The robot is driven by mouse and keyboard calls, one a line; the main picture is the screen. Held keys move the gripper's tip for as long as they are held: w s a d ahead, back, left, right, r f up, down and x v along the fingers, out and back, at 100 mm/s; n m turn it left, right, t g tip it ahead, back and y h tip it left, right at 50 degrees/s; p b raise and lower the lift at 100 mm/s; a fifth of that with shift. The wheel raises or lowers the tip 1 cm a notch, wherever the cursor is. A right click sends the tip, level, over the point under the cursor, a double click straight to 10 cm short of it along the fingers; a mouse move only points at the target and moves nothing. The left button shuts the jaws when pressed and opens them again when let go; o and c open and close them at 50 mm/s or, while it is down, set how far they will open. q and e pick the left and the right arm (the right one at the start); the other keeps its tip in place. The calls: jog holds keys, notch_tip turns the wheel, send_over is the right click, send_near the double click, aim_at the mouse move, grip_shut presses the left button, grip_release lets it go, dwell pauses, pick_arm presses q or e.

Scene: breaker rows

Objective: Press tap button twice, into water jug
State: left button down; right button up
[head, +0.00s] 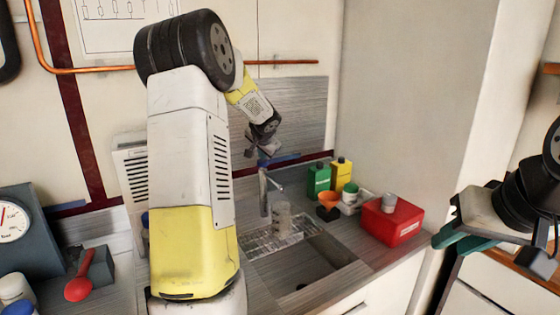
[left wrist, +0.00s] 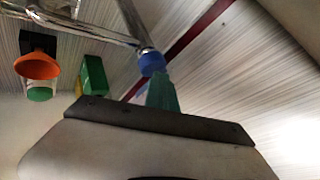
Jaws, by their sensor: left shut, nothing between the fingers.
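The chrome tap (head: 264,192) stands behind the sink, and its spout points right over a clear water jug (head: 283,219) on the drain grid. In the left wrist view the tap (left wrist: 85,22) carries a blue button (left wrist: 151,62). My left gripper (head: 264,156) is above the tap in the head view. Its shut teal fingertips (left wrist: 161,92) appear right at the button in the left wrist view; I cannot tell whether they touch. The jug's water level is too small to tell. My right gripper (head: 455,238) is at the right edge, away from the sink; its opening is unclear.
A red spoon-like tool (head: 79,281) and a gauge box (head: 22,232) are at left.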

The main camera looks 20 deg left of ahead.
aim_at(262, 162)
pick_arm(q)
jog(key=shift+f, duration=0.6)
dwell(0.5)
jog(key=shift+r, duration=1.35)
jog(key=shift+r, duration=2.55)
